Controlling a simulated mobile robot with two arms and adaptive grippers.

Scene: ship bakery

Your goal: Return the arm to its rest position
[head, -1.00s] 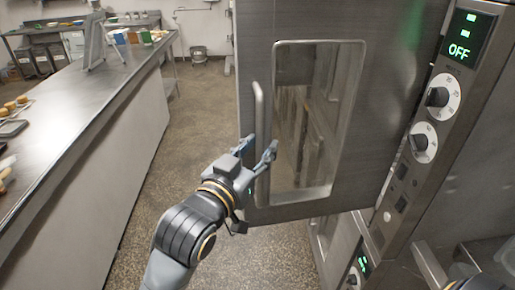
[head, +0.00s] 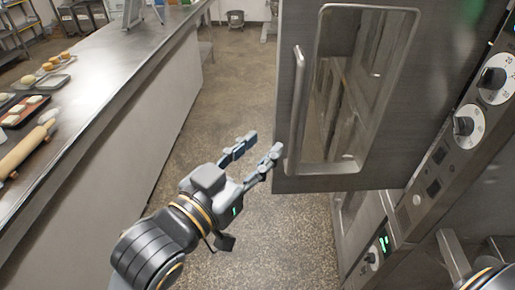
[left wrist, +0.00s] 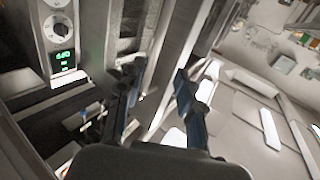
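My left gripper (head: 262,147) is open and empty in the head view, its two fingers spread above the floor. It is just left of the vertical handle (head: 297,105) of the oven door (head: 283,150), with a small gap seeming to lie between the nearer finger and the handle. The door stands open. The left wrist view also shows the spread fingers (left wrist: 158,82) with nothing between them. Part of my right arm (head: 485,276) shows at the bottom right corner; its gripper cannot be made out.
A long steel counter (head: 122,68) runs along the left, with a rolling pin (head: 28,146), trays of dough and buns on it. The oven's control panel (head: 468,150) with knobs is at the right. Speckled floor (head: 238,95) lies clear between counter and door.

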